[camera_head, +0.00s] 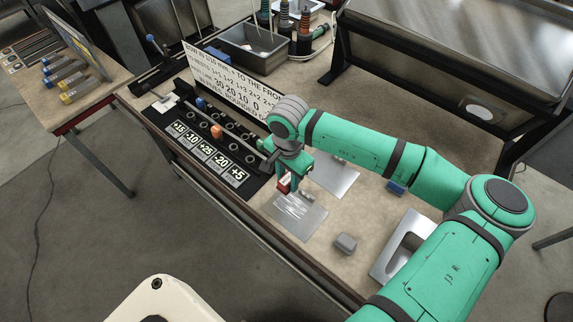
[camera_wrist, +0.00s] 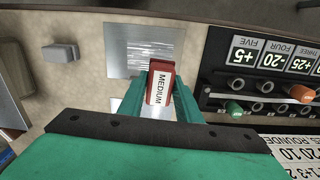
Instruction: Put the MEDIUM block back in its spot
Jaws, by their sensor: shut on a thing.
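The MEDIUM block is red with a white label reading MEDIUM (camera_wrist: 160,86). My gripper (camera_wrist: 160,98) is shut on it, one teal finger at each side. In the head view my gripper (camera_head: 291,183) points down and the red block (camera_head: 283,185) shows at its fingers, partly covered by them. I cannot tell whether the block touches anything below. No spot labelled for the block can be made out.
A second metal plate (camera_head: 338,178) lies behind my gripper. A grey block (camera_head: 346,243) stands near the front edge, a blue block (camera_head: 396,187) farther back. A black rack with number cards (camera_head: 208,153) and a text sign (camera_head: 230,90) stand left. A metal piece with a cutout (camera_head: 385,262) lies right.

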